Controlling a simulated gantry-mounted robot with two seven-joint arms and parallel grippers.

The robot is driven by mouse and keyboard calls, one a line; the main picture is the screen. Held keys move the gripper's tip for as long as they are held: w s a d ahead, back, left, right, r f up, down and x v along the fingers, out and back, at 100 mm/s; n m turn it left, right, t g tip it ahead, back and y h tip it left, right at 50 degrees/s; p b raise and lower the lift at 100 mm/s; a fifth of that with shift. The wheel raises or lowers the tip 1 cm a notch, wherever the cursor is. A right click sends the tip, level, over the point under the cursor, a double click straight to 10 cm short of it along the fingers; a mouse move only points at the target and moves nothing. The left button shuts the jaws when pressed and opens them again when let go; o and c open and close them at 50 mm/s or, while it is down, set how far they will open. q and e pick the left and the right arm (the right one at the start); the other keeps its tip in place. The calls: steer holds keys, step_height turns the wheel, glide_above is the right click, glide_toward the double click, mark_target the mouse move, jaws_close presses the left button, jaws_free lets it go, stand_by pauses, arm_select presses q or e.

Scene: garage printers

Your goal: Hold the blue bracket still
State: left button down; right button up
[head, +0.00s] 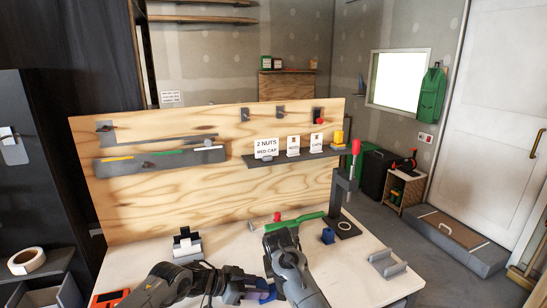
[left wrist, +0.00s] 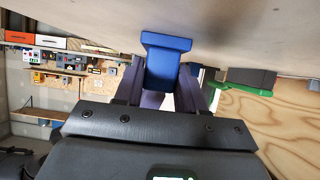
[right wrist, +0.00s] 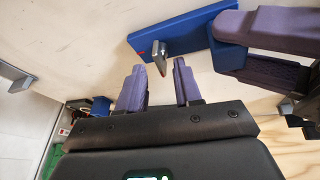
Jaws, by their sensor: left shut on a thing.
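The blue bracket (left wrist: 166,42) is between the purple fingers of my left gripper (left wrist: 161,75), which is shut on it. The bracket shows only in part in the head view (head: 266,294), low in the middle. In the right wrist view the bracket's flat blue plate (right wrist: 180,36) extends left from the left fingers, with a metal pin (right wrist: 159,57) at its face. My right gripper (right wrist: 160,82) is open and empty, its fingertips a little apart from the pin and plate. Its fingers are hidden by my arm in the head view.
A white bench top (head: 215,262) lies under the arms, with a grey-white holder (head: 187,246) at left and a red-handled press (head: 349,185) at right. A small blue block (head: 327,236) and grey bracket (head: 387,264) stand nearby. A plywood board (head: 190,200) closes the back.

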steer(key=shift+r, duration=0.75)
steer(key=shift+f, duration=0.2)
steer(key=shift+f, duration=1.4)
steer(key=o, duration=0.6)
steer(key=shift+c, duration=0.2)
